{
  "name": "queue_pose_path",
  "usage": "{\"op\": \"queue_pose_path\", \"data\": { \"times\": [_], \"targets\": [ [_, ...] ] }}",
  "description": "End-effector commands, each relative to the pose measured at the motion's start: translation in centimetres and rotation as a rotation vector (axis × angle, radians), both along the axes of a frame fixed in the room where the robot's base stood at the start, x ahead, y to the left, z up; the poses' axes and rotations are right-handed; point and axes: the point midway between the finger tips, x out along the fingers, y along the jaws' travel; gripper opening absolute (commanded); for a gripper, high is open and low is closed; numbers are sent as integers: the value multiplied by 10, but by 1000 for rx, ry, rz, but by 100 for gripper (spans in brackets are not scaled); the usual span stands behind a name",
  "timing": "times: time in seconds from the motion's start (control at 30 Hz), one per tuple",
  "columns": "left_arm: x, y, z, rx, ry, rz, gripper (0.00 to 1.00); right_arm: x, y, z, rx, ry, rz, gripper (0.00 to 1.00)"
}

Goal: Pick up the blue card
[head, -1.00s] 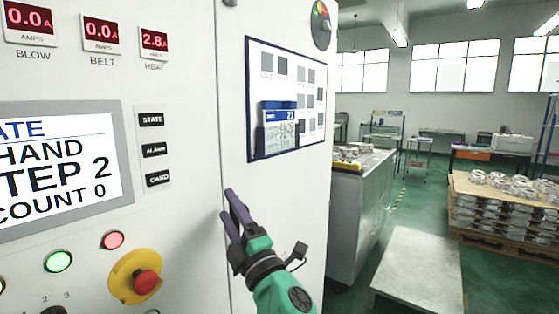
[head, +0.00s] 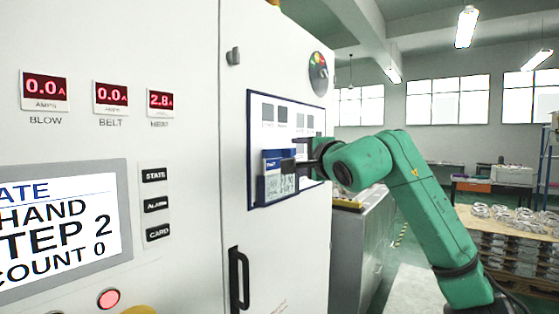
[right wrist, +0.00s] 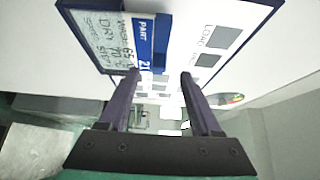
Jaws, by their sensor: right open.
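The blue card (head: 272,190), with a blue top and a pale printed lower part, sits upright on the white chart board of the machine cabinet. In the right wrist view the card (right wrist: 146,40) shows rotated, its blue band and the word PART legible. My right gripper (head: 303,165) is at the card's right side and hides part of its edge. In the right wrist view the right gripper (right wrist: 160,77) is open, one fingertip by the card's near edge, the other over the board beside it. Whether a fingertip touches the card I cannot tell. My left gripper is not in view.
The dark-framed chart board (head: 290,112) is on the cabinet face, with a black door handle (head: 239,280) below it. A control panel with a screen (head: 62,232) stands at left. A pallet of castings (head: 510,222) is far right.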

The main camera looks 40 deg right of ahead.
Motion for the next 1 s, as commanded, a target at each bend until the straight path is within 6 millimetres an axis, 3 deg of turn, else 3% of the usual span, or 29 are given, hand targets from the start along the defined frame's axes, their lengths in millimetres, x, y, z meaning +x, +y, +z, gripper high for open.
{"op": "queue_pose_path", "data": {
  "times": [0.4,0.63,0.8,1.0],
  "targets": [
    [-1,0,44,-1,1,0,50,64,-18,1,2,0,3,65],
    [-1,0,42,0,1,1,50,67,-20,-3,1,-1,2,65],
    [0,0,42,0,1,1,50,67,-20,-3,2,-2,3,0],
    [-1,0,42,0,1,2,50,66,-19,-3,2,-2,3,0]
  ]
}}
